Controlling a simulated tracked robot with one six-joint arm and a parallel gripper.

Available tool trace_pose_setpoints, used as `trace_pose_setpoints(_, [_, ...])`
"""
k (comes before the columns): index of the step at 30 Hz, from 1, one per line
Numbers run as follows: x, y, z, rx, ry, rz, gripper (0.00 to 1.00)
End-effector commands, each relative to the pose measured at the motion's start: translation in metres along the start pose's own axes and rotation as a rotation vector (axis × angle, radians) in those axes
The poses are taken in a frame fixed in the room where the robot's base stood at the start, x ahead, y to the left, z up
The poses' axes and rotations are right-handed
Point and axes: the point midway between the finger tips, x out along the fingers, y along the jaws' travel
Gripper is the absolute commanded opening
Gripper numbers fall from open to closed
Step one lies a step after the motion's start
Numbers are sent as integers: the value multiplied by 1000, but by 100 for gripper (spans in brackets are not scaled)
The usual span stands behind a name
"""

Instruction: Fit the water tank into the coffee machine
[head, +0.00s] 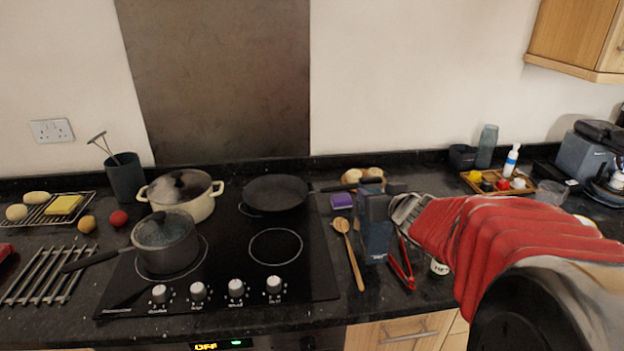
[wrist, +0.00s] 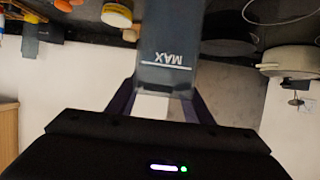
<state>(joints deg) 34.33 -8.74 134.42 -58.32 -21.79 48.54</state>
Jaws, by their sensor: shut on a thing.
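The water tank (head: 377,238) is a narrow, see-through blue-grey container. My gripper (head: 382,206) is shut on its upper part and holds it about upright over the counter right of the hob; I cannot tell if its bottom touches the counter. In the wrist view the tank (wrist: 167,38) sits between the jaws (wrist: 166,98), with a MAX line printed on it. The coffee machine seems to be the blue-grey and black appliance (head: 584,157) at the far right. It is partly cut off by the picture edge, and its tank opening cannot be made out.
A wooden spoon (head: 350,252) and red tongs (head: 402,265) lie by the tank. A wooden tray (head: 472,184) of small jars, a tall tumbler (head: 487,147) and a clear container (head: 550,190) stand between tank and machine. The frying pan (head: 275,193) is left of the tank.

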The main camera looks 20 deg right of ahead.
Motion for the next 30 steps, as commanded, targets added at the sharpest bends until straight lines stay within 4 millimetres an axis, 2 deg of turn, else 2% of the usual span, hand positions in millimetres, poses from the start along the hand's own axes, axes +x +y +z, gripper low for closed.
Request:
trace_pose_setpoints(12, [13,0,30,0,4,1,0])
trace_pose_setpoints(26, [15,1,34,-1,5,2,0])
trace_pose_setpoints(27, [15,1,36,0,0,3,49])
trace_pose_setpoints(30, [14,1,36,-1,0,3,56])
